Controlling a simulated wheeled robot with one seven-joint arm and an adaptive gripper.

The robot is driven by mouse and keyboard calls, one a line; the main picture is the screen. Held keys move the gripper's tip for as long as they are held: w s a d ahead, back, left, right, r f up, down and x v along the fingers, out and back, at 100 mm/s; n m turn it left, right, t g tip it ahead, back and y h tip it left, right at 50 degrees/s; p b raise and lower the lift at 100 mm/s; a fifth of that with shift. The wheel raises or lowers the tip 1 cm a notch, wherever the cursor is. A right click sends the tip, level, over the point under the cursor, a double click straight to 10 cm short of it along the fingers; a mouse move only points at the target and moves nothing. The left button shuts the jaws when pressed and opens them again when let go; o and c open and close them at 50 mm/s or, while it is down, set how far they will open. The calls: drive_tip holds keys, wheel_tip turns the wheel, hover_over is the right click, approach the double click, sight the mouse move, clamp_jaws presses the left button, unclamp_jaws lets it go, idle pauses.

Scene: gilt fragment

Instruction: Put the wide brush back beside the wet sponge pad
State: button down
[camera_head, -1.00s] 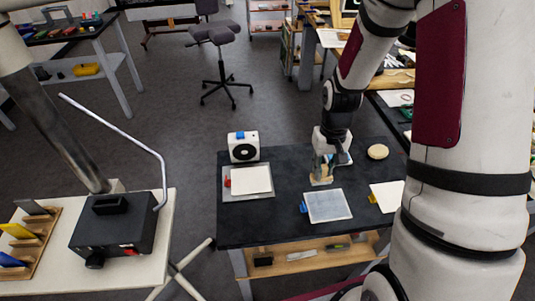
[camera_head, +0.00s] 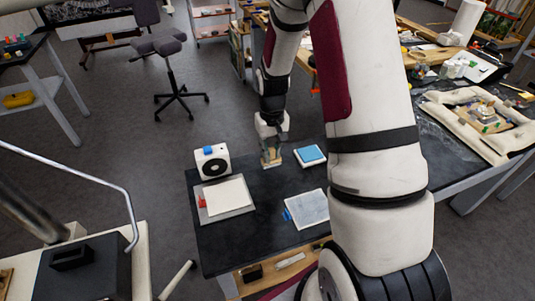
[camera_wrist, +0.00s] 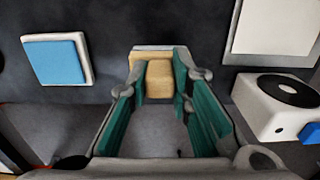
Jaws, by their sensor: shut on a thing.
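My gripper (camera_head: 270,146) is over the far part of the dark table, shut on the wide brush. The brush's tan body (camera_wrist: 158,80) shows between the green finger pads in the wrist view. Its pale lower end (camera_head: 271,161) shows below the fingers in the head view; I cannot tell whether it touches the table. The wet sponge pad (camera_head: 310,153) is a blue square on a white tray, to the right of the gripper and apart from it. The pad also shows at upper left in the wrist view (camera_wrist: 56,62).
A white box with a black disc (camera_head: 212,161) stands left of the gripper. A grey board with a white sheet (camera_head: 226,197) and a pale blue-grey panel (camera_head: 311,207) lie nearer. Dark tabletop (camera_head: 262,190) is clear between them. My arm hides the table's right side.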

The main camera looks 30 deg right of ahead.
drive_tip(key=shift+w+d+f, duration=0.1)
drive_tip(key=shift+w+d, duration=0.05)
drive_tip(key=shift+w, duration=0.95)
drive_tip(key=shift+w+f, duration=0.15)
drive_tip(key=shift+f, duration=0.2)
drive_tip(key=shift+f+p, duration=0.4)
drive_tip(key=shift+f, duration=1)
drive_tip(key=c, duration=1.4)
unclamp_jaws()
drive_tip(key=shift+f, duration=0.15)
drive_tip(key=shift+c, duration=0.2)
